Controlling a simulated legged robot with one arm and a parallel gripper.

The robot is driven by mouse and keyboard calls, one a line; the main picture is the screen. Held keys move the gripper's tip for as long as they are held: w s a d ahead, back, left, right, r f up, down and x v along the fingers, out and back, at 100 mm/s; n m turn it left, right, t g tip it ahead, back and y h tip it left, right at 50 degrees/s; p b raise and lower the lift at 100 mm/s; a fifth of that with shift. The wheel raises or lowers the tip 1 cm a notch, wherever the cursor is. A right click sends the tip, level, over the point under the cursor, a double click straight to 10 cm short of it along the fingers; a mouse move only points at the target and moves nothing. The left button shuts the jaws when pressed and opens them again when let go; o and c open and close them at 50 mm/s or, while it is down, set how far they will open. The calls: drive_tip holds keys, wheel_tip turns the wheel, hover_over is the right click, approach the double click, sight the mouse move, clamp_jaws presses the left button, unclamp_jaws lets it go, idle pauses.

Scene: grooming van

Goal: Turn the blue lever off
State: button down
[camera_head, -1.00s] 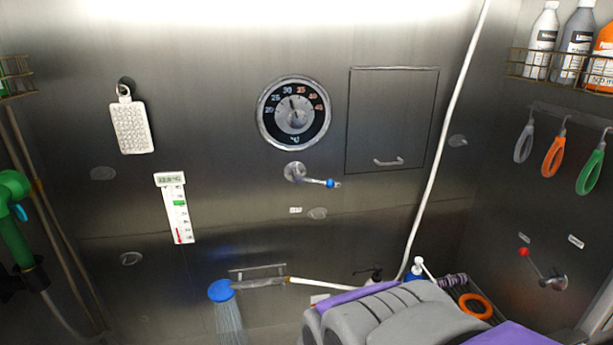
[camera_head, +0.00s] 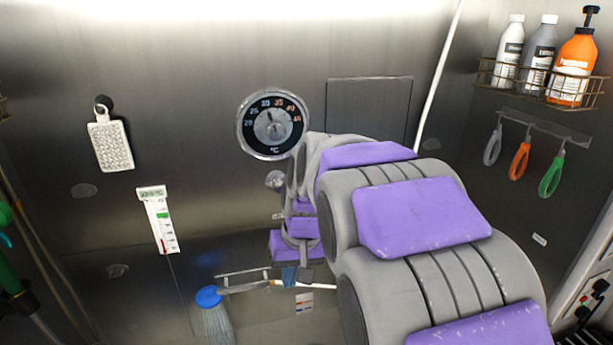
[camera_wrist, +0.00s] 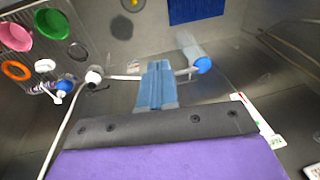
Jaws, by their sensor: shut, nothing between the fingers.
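The blue lever's round metal mount (camera_head: 275,180) shows on the back wall below the dial, at the left edge of my arm. Its handle and blue tip are hidden behind my arm in the head view, so I cannot tell its angle. I cannot make the lever out in the wrist view. My gripper (camera_head: 298,278) points down in front of the wall, lower than the mount and slightly right of it. Its fingers are together and empty. They also show as blue-grey pads in the wrist view (camera_wrist: 157,68).
A blue shower head (camera_head: 208,296) sprays water left of my gripper; it also shows in the wrist view (camera_wrist: 202,65). The round temperature dial (camera_head: 272,123) is above the mount. A thermometer (camera_head: 158,220) hangs left. Bottles (camera_head: 541,55) stand in a rack at right.

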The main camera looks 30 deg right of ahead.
drive_tip(key=w+d+r+t+p, duration=0.1)
drive_tip(key=w+d+r+p, duration=0.2)
drive_tip(key=w+d, duration=0.4)
drive_tip(key=w+d+r+t+p, duration=0.2)
drive_tip(key=w+d+r+p, duration=0.1)
drive_tip(key=w+d+r, duration=0.2)
drive_tip(key=w+d+r+m+t+p, duration=0.1)
drive_tip(key=w+d+r+t+p, duration=0.1)
drive_tip(key=w+d+r, duration=0.3)
drive_tip(key=w+d, duration=0.4)
drive_tip(key=w, duration=0.3)
drive_tip(key=shift+w+p, duration=0.35)
drive_tip(key=shift+p, duration=0.05)
drive_tip(key=x, duration=1.1)
drive_tip(key=shift+s+p, duration=0.15)
drive_tip(key=shift+p, duration=0.2)
drive_tip(key=shift+s+a+f, duration=0.15)
drive_tip(key=shift+a+f, duration=0.05)
drive_tip(key=shift+f, duration=0.45)
drive_tip(key=shift+s+a+f, duration=0.1)
drive_tip(key=shift+a+f, duration=0.15)
drive_tip(key=shift+f, duration=0.55)
